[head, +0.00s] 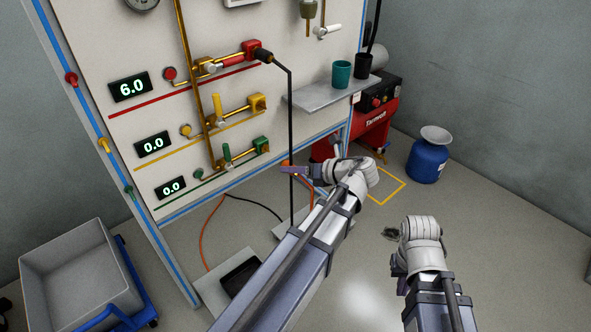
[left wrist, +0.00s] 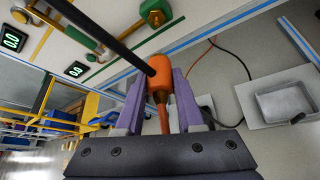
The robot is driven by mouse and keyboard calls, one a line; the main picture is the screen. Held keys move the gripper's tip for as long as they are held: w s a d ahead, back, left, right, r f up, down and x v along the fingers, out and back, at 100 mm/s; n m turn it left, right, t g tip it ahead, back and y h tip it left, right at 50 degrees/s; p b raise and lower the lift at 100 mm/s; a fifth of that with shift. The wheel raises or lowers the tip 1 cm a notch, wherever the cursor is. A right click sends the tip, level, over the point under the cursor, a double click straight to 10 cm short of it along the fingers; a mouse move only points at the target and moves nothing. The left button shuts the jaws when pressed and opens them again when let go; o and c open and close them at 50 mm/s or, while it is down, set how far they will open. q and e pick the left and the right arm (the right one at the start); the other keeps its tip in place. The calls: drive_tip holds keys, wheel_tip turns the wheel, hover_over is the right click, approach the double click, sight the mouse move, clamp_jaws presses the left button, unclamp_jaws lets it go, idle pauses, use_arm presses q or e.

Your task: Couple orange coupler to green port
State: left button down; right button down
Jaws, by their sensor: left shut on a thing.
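The orange coupler (left wrist: 160,75) is held between the two purple fingers of my left gripper (left wrist: 160,95) in the left wrist view. Its orange tail runs back between the fingers. In the head view, my left gripper (head: 291,171) is in front of the panel's lower edge, below and right of the green port (head: 262,145). The green port (left wrist: 156,12) also shows at the top of the left wrist view, apart from the coupler. My right gripper (head: 398,268) is at the lower right of the head view, away from the panel; its fingers are mostly hidden.
A black hose (head: 291,110) hangs from the red port (head: 250,54) and passes close to the coupler. Yellow fittings (head: 256,102) sit above the green row. A shelf (head: 315,97) holds two cups. A grey bin (head: 75,275), red compressor (head: 372,130) and blue jug (head: 427,160) stand around.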

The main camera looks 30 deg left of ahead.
sight(287, 160)
use_arm(q)
drive_tip(key=shift+w+a, duration=0.35)
drive_tip(key=shift+a, duration=0.55)
drive_tip(key=shift+w+a, duration=0.4)
drive_tip(key=shift+a, duration=0.45)
drive_tip(key=shift+w+a, duration=0.35)
drive_tip(key=shift+a, duration=0.55)
drive_tip(key=shift+w+a, duration=0.3)
drive_tip(key=shift+a, duration=0.45)
drive_tip(key=shift+w+a, duration=0.25)
drive_tip(key=shift+a, duration=0.45)
drive_tip(key=shift+c, duration=2.2)
unclamp_jaws()
drive_tip(key=shift+d, duration=0.15)
drive_tip(key=p+v, duration=0.3)
drive_tip(key=v, duration=0.4)
drive_tip(key=shift+d+r, duration=0.25)
